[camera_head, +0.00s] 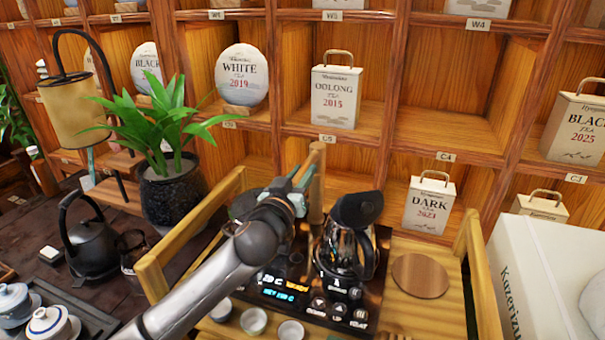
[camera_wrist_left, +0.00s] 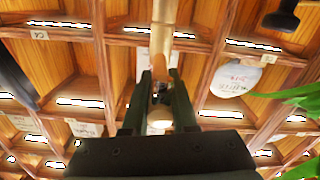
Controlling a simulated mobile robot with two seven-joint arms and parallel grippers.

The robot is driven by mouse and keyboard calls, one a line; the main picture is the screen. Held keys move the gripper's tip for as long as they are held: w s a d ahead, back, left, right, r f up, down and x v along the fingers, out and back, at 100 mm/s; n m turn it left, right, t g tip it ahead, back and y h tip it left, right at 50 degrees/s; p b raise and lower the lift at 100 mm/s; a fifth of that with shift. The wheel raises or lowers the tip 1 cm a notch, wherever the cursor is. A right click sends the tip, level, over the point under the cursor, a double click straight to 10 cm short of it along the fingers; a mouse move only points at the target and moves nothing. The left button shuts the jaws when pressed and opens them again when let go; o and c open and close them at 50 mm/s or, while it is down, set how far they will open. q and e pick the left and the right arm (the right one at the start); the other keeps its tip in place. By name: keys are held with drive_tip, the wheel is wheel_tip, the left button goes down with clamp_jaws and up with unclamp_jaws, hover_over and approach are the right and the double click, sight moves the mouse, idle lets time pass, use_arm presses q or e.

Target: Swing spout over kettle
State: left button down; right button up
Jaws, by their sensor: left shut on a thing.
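The kettle (camera_head: 345,248), shiny metal with a black lid and handle, stands on a dark heating panel with lit digits. A wooden upright piece (camera_head: 317,185), which looks like the spout, rises just left of and behind the kettle. My left gripper (camera_head: 303,180) is shut on it, left of the kettle's lid. In the left wrist view my two dark fingers (camera_wrist_left: 160,85) close around the pale wooden piece (camera_wrist_left: 163,40), which extends upward out of the picture. The spout's outlet cannot be made out. My right gripper is not in view.
A wooden-railed tray table (camera_head: 455,310) carries the heating panel (camera_head: 270,294), small cups (camera_head: 253,321) and a round wooden disc (camera_head: 420,276). A black kettle (camera_head: 92,245) and potted plant (camera_head: 172,190) stand left. A white box (camera_head: 540,270) is at right. Tea shelves fill the back.

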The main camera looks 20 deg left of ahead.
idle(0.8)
use_arm(q)
drive_tip(key=shift+d+f+n+y+b, duration=0.1)
drive_tip(key=shift+d+n+y+b, duration=0.25)
drive_tip(key=shift+n+y+b, duration=0.2)
drive_tip(key=d+n+y+b, duration=0.2)
drive_tip(key=y, duration=0.1)
drive_tip(key=shift+w+y, duration=0.15)
drive_tip(key=shift+y, duration=0.1)
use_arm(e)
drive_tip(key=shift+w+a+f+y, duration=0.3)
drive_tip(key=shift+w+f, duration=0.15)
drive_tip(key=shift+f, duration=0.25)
use_arm(q)
drive_tip(key=c, duration=0.7)
unclamp_jaws()
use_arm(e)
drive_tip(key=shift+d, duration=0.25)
